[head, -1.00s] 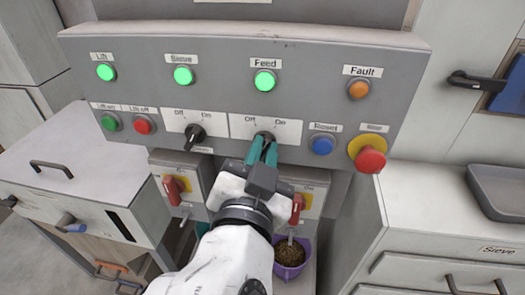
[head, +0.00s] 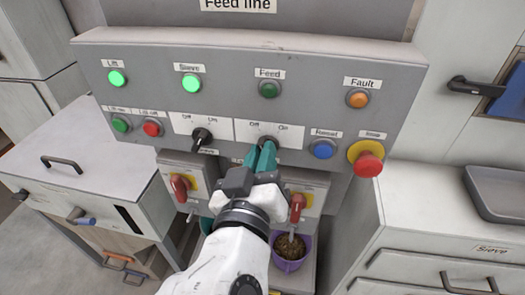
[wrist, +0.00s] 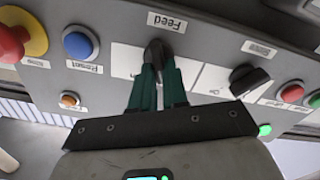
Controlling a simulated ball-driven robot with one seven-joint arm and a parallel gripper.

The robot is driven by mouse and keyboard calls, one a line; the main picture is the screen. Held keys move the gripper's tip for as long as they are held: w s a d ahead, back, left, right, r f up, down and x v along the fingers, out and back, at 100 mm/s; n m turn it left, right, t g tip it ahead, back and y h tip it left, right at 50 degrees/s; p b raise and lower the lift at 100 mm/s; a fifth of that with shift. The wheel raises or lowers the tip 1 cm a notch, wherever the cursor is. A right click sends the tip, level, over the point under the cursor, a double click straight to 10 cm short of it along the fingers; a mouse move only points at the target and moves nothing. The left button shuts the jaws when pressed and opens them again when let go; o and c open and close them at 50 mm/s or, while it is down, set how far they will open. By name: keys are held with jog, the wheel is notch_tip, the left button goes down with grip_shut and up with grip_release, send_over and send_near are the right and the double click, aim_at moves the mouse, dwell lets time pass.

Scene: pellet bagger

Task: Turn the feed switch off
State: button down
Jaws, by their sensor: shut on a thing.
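The feed switch (head: 267,142) is a black rotary knob on a white plate marked Off and On, on the grey control panel. My gripper (head: 262,157) is shut on its knob, with green fingers either side that hide much of it. In the wrist view the dark knob (wrist: 156,52) shows between the tips of my gripper (wrist: 157,68). The Feed lamp (head: 269,90) above is dark green and unlit. The knob's exact angle is hard to read behind the fingers.
The Lift lamp (head: 117,78) and Sieve lamp (head: 190,83) are lit green. The sieve switch (head: 201,137) is to the left. The blue Reset button (head: 322,149) and red stop button (head: 368,164) are close on the right. A purple pot (head: 290,261) of pellets stands below.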

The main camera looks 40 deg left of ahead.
jog(key=shift+n, duration=0.5)
jog(key=c, duration=1.1)
grip_release()
jog(key=shift+c, duration=0.2)
jog(key=shift+s, duration=0.1)
jog(key=b+v, duration=0.1)
jog(key=v, duration=0.9)
jog(key=shift+s+b, duration=0.3)
jog(key=shift+s, duration=0.05)
jog(key=shift+w+d+f, duration=0.1)
jog(key=shift+d, duration=0.1)
